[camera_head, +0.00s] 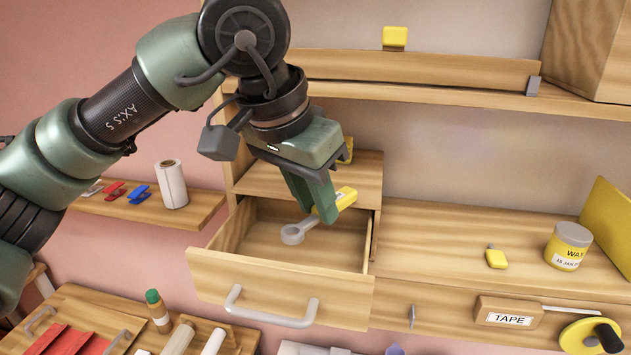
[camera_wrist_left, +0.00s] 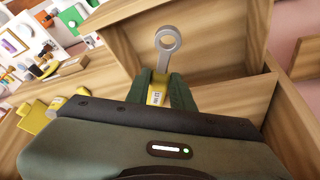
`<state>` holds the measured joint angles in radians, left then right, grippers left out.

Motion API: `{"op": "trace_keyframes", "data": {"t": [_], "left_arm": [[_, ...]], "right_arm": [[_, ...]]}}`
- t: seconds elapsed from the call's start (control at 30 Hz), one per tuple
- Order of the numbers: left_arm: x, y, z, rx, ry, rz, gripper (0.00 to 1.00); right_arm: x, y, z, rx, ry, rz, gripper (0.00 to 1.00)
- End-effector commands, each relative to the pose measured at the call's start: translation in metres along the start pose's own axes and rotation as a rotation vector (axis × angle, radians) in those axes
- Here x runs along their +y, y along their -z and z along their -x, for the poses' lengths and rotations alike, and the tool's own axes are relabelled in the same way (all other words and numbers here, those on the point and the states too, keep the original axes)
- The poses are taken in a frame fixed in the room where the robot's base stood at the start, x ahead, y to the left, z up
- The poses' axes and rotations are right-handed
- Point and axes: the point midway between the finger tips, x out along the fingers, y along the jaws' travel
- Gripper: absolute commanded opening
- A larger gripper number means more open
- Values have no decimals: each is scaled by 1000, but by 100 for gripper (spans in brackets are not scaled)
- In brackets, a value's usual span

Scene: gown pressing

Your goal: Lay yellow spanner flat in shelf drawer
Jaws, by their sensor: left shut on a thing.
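The yellow spanner (camera_head: 343,198) has a yellow handle and a grey ring end. My left gripper (camera_head: 326,212) is shut on its yellow handle, over the open shelf drawer (camera_head: 275,285). The ring end points toward the left of the drawer in the head view. In the left wrist view the spanner (camera_wrist_left: 168,42) sticks out from between the green fingers (camera_wrist_left: 160,88), ring end over the drawer's wooden floor. I cannot tell whether the spanner touches the drawer floor. My right gripper is not in view.
A wax jar (camera_head: 568,246), a small yellow block (camera_head: 496,257) and a tape dispenser (camera_head: 507,312) are on the right. A side shelf (camera_head: 150,212) holds a white roll (camera_head: 172,184) and clips. The drawer's wooden walls surround the gripper area.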

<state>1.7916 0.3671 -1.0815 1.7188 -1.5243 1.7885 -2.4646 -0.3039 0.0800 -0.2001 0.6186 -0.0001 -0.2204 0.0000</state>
Motion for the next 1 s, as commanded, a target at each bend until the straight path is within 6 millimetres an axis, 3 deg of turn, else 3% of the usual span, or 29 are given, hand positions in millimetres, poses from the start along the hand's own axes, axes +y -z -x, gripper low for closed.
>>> {"op": "trace_keyframes", "data": {"t": [0.23,0.67,1.0], "left_arm": [[0,-9,-21,-6,-1,0,0],[0,-12,-26,-13,-1,-1,0],[0,-23,-52,-14,0,0,0]], "right_arm": [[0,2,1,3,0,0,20],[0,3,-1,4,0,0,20],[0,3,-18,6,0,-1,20]]}}
